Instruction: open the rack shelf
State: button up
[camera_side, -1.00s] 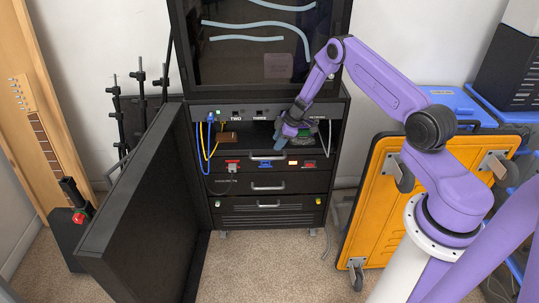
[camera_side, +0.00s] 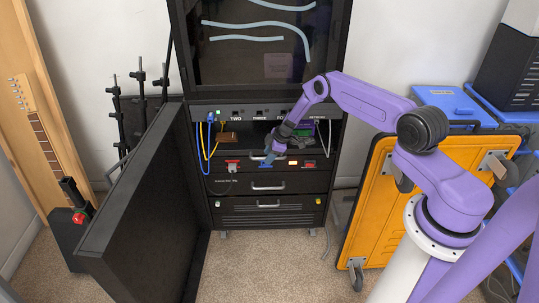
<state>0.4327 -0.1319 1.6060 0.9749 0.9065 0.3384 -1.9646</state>
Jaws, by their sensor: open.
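The black rack (camera_side: 326,180) stands in the middle, with stacked drawer-like shelves in its lower half. The top shelf front (camera_side: 240,167) carries a silver handle, largely covered by my gripper. The shelf below has a silver handle (camera_side: 268,188), and the bottom one has another handle (camera_side: 268,206). These fronts look flush with the rack. My gripper (camera_side: 268,160) is open, pointing down at the top shelf's handle. Whether its fingers straddle or touch that handle cannot be made out.
The rack's black door (camera_side: 135,215) stands swung open at the left. Blue and yellow cables (camera_side: 204,140) hang at the rack's left side. An orange case (camera_side: 375,215) leans at the right. Carpet (camera_side: 265,260) is clear in front of the rack.

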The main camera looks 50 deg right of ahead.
grip_shut()
jog(key=s+a, duration=0.9)
jog(key=shift+a+r, duration=0.15)
jog(key=shift+a, duration=0.25)
dwell(1.9)
